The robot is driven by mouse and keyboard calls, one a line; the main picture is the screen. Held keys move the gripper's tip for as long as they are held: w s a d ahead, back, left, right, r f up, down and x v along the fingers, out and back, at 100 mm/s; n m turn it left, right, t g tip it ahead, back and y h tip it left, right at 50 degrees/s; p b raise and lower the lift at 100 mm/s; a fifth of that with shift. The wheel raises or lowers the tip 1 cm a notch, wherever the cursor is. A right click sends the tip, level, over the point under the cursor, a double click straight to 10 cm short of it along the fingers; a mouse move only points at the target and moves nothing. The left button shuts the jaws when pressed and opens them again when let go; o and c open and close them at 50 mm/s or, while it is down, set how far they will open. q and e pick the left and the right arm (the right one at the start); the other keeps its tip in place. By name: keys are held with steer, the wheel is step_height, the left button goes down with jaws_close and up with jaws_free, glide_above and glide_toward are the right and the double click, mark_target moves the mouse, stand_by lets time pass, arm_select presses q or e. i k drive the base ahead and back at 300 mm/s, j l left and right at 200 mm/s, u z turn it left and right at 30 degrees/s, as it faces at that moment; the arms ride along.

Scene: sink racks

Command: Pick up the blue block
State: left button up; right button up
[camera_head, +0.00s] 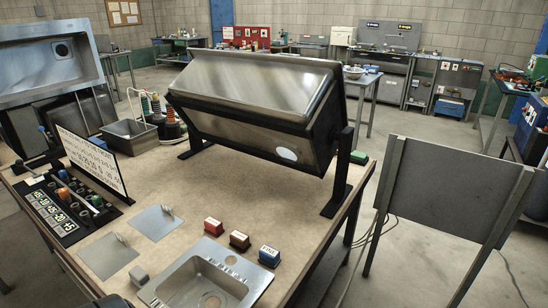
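The blue block (269,257) sits on the tan worktable (165,190) near its front right edge, just right of the steel sink basin (195,268). It has a pale label with dark lettering on its upper face. It is the rightmost of three blocks in a slanting row, apart from the brown block (239,241) beside it. A red block (213,226) is at the row's left end. Nothing is touching the blue block from above.
A large tilted steel sink on a black stand (255,95) rises behind the blocks. A green block (358,157) lies by its right post. Flat metal plates (108,255) and a black tray of knobs (68,208) lie left. A grey panel (445,195) stands right of the table.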

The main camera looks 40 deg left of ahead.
mark_target(269, 256)
steer(key=i+l+u, duration=0.2)
steer(key=u, duration=0.25)
steer(key=i+l+u, duration=0.3)
steer(key=u, duration=0.2)
steer(key=i+l+u, duration=0.2)
steer(key=l+u, duration=0.25)
